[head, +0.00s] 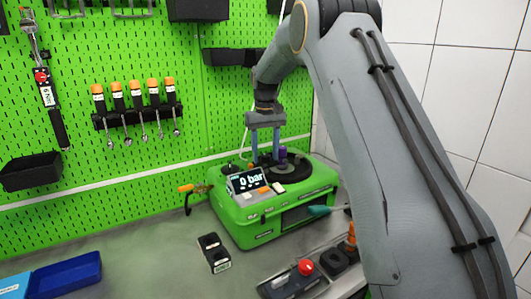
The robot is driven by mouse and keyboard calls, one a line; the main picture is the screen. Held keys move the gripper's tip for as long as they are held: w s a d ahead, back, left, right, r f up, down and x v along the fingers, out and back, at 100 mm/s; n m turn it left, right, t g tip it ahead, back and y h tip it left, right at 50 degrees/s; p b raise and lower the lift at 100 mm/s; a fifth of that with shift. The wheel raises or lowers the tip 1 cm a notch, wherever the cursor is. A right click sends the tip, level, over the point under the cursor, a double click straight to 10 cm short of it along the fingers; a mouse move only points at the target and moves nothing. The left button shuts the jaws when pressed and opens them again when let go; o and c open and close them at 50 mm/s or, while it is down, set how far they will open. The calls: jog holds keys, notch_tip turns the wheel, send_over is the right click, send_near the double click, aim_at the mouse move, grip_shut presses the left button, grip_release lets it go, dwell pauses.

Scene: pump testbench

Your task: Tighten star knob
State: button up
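The green test pump (238,228) stands on the bench, with a display reading 0 bar (249,181) on its front left. A round black plate (297,170) lies on its top, with a small purple part (282,153) above it. My gripper (266,163) points straight down over this top. Its two grey fingers are well apart, with their tips at or just above the black plate. I cannot make out the star knob clearly; any part between the fingertips is too small and dark to tell. Whether the fingers touch something is unclear.
An orange-handled tool (186,189) sticks out left of the pump. A small black block (213,252) lies in front, and a device with a red button (305,267) is near the front edge. Blue trays (68,275) lie at left. Tools hang on the green pegboard (150,60).

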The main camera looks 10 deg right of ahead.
jog(key=c, duration=1)
jog(key=shift+m, duration=0.3)
jog(key=m+b, duration=0.1)
jog(key=m, duration=0.3)
jog(key=shift+a+b, duration=0.1)
jog(key=shift+b, duration=0.2)
jog(key=m+b, duration=0.1)
jog(key=m, duration=0.4)
jog(key=shift+w+m, duration=0.1)
jog(key=shift+m, duration=0.3)
jog(key=m, duration=0.3)
jog(key=shift+m, duration=0.3)
jog(key=m, duration=0.3)
jog(key=shift+m+b, duration=0.35)
jog(key=shift+m, duration=0.05)
jog(key=m, duration=0.5)
jog(key=shift+w+r+m, duration=0.1)
jog(key=shift+w+m, duration=0.05)
jog(key=shift+m, duration=0.55)
